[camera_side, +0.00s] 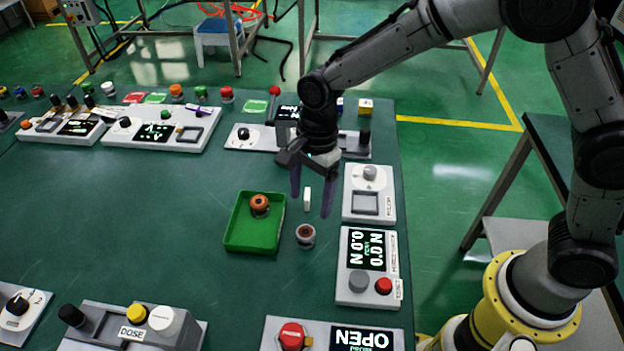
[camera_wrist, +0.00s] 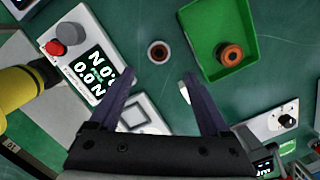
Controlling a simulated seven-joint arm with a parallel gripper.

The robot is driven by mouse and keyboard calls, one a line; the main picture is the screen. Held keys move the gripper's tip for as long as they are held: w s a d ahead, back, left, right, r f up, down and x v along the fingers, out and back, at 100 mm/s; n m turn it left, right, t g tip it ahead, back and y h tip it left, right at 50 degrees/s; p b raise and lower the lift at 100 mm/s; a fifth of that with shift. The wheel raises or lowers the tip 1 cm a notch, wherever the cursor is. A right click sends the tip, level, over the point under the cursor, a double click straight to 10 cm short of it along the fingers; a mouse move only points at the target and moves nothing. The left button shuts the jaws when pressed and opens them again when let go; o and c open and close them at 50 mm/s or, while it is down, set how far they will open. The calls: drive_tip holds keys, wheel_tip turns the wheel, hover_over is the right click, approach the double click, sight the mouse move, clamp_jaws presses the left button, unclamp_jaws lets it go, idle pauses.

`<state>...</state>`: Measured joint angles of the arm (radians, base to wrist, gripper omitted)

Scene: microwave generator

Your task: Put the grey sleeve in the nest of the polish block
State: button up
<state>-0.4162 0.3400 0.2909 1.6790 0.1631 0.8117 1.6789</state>
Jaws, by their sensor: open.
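The grey sleeve (camera_side: 305,236), a short ring with a reddish-brown centre, stands on the green table right of the green tray; it also shows in the wrist view (camera_wrist: 158,52). The polish block (camera_side: 368,174) is a light block to the right, with a grey knob and a square framed nest (camera_side: 366,203) that looks empty. In the wrist view the polish block (camera_wrist: 143,115) is partly hidden behind my gripper. My gripper (camera_side: 311,204) is open, fingers pointing down, with nothing held. In the wrist view the sleeve lies just beyond the fingertips (camera_wrist: 159,74).
A green tray (camera_side: 232,240) holds an orange ring-shaped part (camera_side: 260,204). A small white upright piece (camera_side: 307,198) stands near my fingers. A display block (camera_side: 366,290) with grey and red knobs sits below the polish block. The table's middle left is clear.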

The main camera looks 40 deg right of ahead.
drive_tip(key=s+d+r+n+t, duration=0.2)
drive_tip(key=s+d+r+n, duration=0.2)
drive_tip(key=d+r, duration=0.5)
drive_tip(key=s+d+r+n+t, duration=0.2)
drive_tip(key=s+d+r+n, duration=0.4)
drive_tip(key=s, duration=0.4)
drive_tip(key=shift+s+d+r+n+h, duration=0.35)
drive_tip(key=shift+d+r, duration=0.3)
drive_tip(key=shift+r, duration=0.3)
drive_tip(key=shift+o, duration=0.4)
drive_tip(key=s+d+n+t, duration=0.1)
drive_tip(key=s+d+n, duration=0.2)
drive_tip(key=s, duration=0.4)
drive_tip(key=shift+d+f+n+t+h, duration=0.25)
drive_tip(key=shift+f+n+t+h, duration=0.15)
drive_tip(key=shift+n, duration=0.45)
drive_tip(key=shift+s+d+f, duration=0.1)
drive_tip(key=shift+s+f, duration=0.05)
drive_tip(key=shift+s, duration=0.15)
drive_tip(key=shift+n, duration=0.4)
